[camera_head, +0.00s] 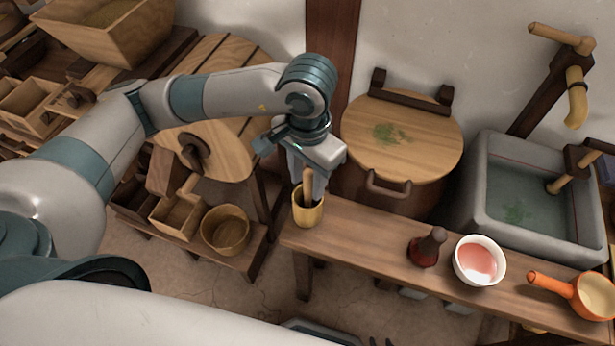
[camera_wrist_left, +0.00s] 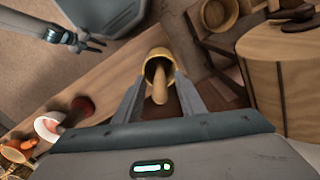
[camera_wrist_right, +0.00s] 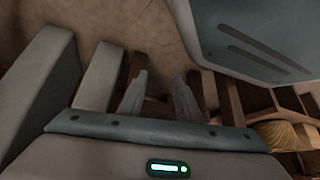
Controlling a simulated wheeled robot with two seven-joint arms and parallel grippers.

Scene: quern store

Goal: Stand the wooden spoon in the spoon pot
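The spoon pot (camera_head: 308,214), a small yellow-tan cup, stands at the left end of the wooden bench. The wooden spoon (camera_head: 308,186) stands in it, its upper part rising between the fingers of my left gripper (camera_head: 309,172). In the left wrist view, the spoon (camera_wrist_left: 160,86) reaches into the mouth of the pot (camera_wrist_left: 158,58). The left fingers (camera_wrist_left: 159,84) are apart, with a gap on each side of the spoon. The spoon's lower end is hidden in the pot. My right gripper (camera_wrist_right: 160,80) is open and empty, low over the floor.
On the bench (camera_head: 350,237) stand a dark red bottle (camera_head: 427,250), a white bowl with pink contents (camera_head: 480,262) and an orange pan (camera_head: 592,296). A lidded barrel (camera_head: 400,140) and stone sink (camera_head: 490,210) are behind. A low shelf with a wooden bowl (camera_head: 226,231) is left.

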